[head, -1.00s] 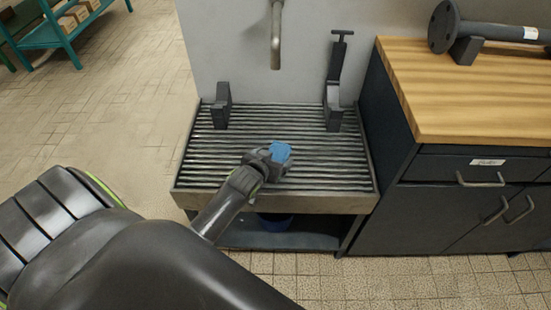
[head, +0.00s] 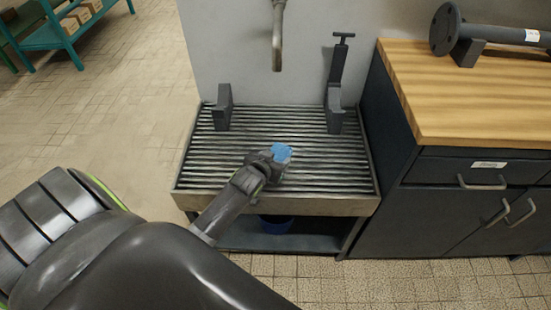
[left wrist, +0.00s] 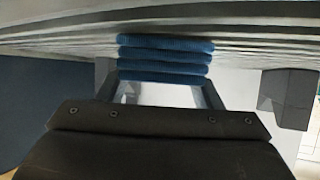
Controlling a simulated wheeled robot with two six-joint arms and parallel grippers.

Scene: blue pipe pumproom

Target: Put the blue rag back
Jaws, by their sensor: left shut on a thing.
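The blue rag (head: 282,152) is a small folded cloth over the slatted metal rack (head: 216,160) in the head view. My left gripper (head: 272,158) is shut on it, reaching in from the lower left. In the left wrist view the rag (left wrist: 165,60) shows as several stacked folds between the two fingers of the left gripper (left wrist: 160,88). The rag is close to the slats; I cannot tell whether it touches them. My right gripper is not in view.
Two dark upright brackets (head: 222,108) (head: 335,108) stand on the rack's rear part. A pipe spout (head: 277,45) hangs above. A wood-topped cabinet (head: 470,100) with a flanged pipe (head: 495,32) stands at the right. A blue container (head: 277,224) sits under the rack.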

